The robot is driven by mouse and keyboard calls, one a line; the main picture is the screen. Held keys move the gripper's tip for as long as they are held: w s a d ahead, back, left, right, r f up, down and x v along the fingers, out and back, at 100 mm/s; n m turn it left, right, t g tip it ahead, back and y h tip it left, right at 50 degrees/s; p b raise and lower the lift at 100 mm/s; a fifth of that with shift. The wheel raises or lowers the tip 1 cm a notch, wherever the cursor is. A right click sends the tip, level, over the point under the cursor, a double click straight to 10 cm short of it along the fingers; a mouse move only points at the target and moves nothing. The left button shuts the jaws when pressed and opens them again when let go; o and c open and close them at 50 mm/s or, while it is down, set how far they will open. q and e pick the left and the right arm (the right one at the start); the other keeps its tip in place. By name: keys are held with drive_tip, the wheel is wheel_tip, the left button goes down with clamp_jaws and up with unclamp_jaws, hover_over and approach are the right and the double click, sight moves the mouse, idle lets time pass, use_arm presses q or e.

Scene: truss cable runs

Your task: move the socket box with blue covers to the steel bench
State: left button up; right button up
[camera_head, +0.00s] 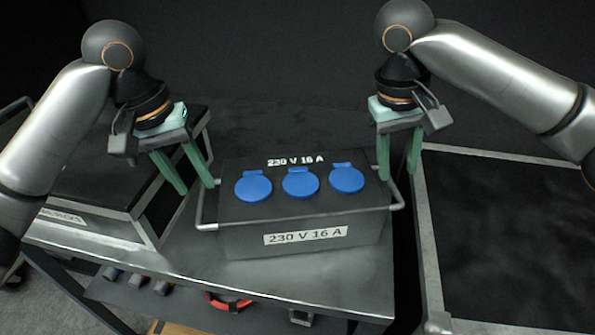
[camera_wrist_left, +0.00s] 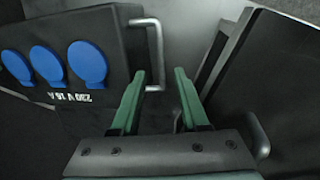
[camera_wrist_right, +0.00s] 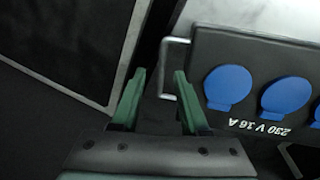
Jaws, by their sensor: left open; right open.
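The socket box (camera_head: 305,218) is black with three round blue covers and the label "230 V 16 A". It stands on a grey metal surface (camera_head: 340,278), with a bar handle at each end. My left gripper (camera_head: 195,188) is open and empty above the box's left handle (camera_head: 207,205); in the left wrist view its fingers (camera_wrist_left: 158,90) are close beside that handle (camera_wrist_left: 155,55). My right gripper (camera_head: 400,178) is open and empty near the right handle (camera_head: 396,190). In the right wrist view its fingers (camera_wrist_right: 158,85) are close to that handle (camera_wrist_right: 170,68).
A black case (camera_head: 95,195) with metal edges stands left of the box. A dark panel with a grey metal frame (camera_head: 430,240) lies to the right, across a narrow gap. A lower shelf holds a red ring-shaped item (camera_head: 228,302) and other small items. I cannot tell which surface is the steel bench.

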drive_tip(key=shift+a+r, duration=0.2)
drive_tip(key=shift+r, duration=0.95)
